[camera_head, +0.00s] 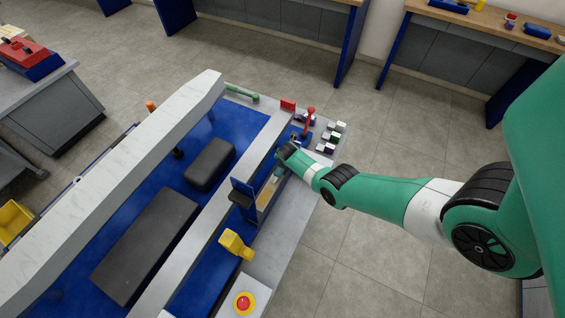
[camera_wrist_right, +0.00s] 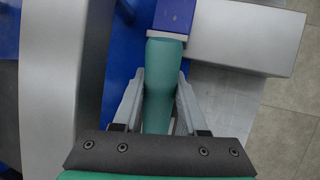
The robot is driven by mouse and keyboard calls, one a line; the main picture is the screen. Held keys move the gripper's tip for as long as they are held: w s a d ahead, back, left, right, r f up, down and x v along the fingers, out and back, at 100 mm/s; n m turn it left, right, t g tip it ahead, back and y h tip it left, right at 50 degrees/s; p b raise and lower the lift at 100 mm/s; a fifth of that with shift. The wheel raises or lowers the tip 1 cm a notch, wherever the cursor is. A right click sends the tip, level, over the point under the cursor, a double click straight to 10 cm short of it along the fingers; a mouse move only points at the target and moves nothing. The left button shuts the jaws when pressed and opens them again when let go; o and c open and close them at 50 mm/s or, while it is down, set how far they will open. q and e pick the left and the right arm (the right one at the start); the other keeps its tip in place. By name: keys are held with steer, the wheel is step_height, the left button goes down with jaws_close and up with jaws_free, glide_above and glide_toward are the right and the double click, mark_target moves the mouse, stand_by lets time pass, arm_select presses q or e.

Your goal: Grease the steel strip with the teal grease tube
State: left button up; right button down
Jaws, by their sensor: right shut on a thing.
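The teal grease tube (camera_wrist_right: 163,80) is between the two fingers of my right gripper (camera_wrist_right: 160,98) in the right wrist view, and the gripper is shut on it. The tube's wide, pale end points away from the gripper, close to a blue block (camera_wrist_right: 175,14). In the head view my right gripper (camera_head: 280,168) is over the narrow bench area beside the lift cart. The tube is mostly hidden there. A long grey metal rail (camera_head: 215,205) runs beside the gripper; I cannot tell whether it is the steel strip. My left gripper is not in view.
A red-handled lever (camera_head: 309,117) and several small blocks (camera_head: 331,136) stand beyond the gripper. A grey metal block (camera_wrist_right: 245,36) is close to the tube's right.

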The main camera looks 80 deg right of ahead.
steer(key=shift+s+d+f+b, duration=0.15)
steer(key=shift+d+b, duration=0.25)
steer(key=shift+d, duration=0.25)
steer(key=shift+s+d+b, duration=0.2)
steer(key=shift+d+b, duration=0.15)
steer(key=shift+d, duration=0.6)
steer(key=shift+d+f+b, duration=0.1)
steer(key=shift+d+b, duration=0.2)
steer(key=shift+b, duration=0.3)
steer(key=shift+a+r+p, duration=0.15)
steer(key=shift+r+p, duration=0.25)
steer(key=shift+p, duration=0.25)
